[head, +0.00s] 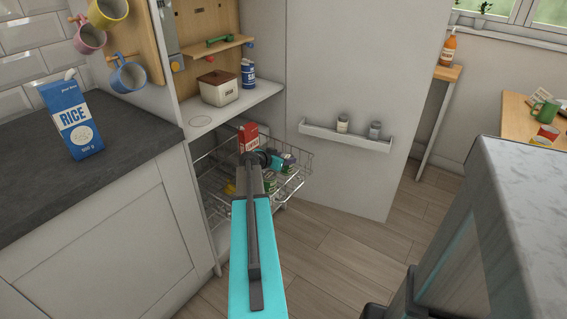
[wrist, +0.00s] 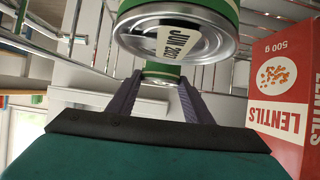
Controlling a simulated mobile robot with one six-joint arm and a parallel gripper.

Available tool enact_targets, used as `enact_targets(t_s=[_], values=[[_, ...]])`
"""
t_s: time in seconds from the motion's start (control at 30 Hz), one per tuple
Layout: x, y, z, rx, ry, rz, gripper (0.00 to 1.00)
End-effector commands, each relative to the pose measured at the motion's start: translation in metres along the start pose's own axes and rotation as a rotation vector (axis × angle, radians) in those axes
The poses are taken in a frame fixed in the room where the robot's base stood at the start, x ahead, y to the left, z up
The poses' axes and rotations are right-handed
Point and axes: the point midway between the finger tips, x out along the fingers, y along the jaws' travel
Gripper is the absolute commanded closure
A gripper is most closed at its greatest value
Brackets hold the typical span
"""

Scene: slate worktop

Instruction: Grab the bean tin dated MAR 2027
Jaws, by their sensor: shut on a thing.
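My gripper (wrist: 158,82) is shut on a green tin (wrist: 160,70), which sits between the fingertips in the wrist view. No date shows on the visible part of this tin. A nearer green-banded tin (wrist: 205,48) partly covers it. My arm hides part of the basket.
A red lentils box (wrist: 285,95) stands close at the right in the wrist view. The wire basket (head: 303,165) has rails around the tins. A white cabinet panel (head: 350,90) stands right of it. The dark worktop (head: 120,125) at left holds a rice box (head: 72,120).

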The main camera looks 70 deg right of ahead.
Motion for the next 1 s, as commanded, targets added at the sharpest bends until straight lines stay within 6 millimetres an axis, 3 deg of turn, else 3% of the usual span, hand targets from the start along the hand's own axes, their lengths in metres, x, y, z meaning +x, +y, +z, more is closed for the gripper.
enact_targets(t_s=[0.6, 1.0], values=[[-0.038, 0.0, -0.07, 0.002, 0.002, 0.001, 0.85], [-0.044, 0.001, -0.082, 0.0, 0.001, 0.001, 0.85]])
